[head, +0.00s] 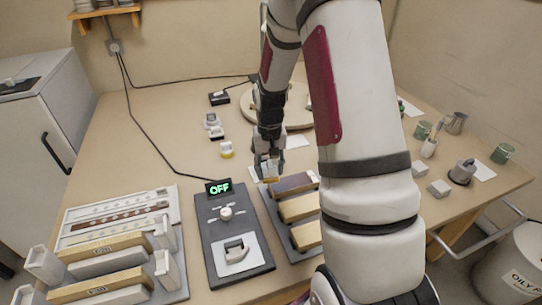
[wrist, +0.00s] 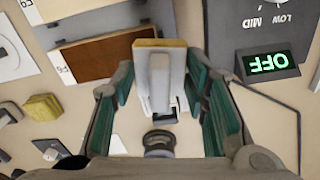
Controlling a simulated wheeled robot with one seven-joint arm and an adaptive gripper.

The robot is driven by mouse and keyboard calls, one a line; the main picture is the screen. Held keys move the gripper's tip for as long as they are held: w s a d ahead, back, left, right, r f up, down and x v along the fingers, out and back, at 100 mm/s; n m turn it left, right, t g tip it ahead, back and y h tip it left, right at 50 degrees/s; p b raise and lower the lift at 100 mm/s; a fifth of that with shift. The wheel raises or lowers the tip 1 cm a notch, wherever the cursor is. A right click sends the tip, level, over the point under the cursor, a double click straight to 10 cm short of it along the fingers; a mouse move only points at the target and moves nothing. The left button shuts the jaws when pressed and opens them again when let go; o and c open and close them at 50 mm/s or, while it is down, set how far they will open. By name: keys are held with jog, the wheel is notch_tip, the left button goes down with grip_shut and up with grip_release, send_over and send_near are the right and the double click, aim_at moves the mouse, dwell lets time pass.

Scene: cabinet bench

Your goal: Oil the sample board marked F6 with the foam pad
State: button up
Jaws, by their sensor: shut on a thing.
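My gripper (head: 268,160) is shut on the foam pad's pale handle, just beyond the left end of the board rack. In the wrist view the foam pad (wrist: 160,43) shows its tan edge, with the pale handle between the fingers. A dark brown board (head: 294,183) lies at the far end of the rack. Two paler boards (head: 298,207) lie nearer in the same rack. The pad appears apart from the boards.
A dark control unit (head: 235,240) with a knob and a green OFF display (head: 219,188) stands left of the rack. A white rack with long pieces (head: 105,255) is at the front left. Small blocks (head: 214,125) lie behind. Cups (head: 455,122) stand at the right.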

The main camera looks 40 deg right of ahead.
jog(key=shift+r+p, duration=0.9)
jog(key=shift+r, duration=0.75)
jog(key=shift+d, duration=0.15)
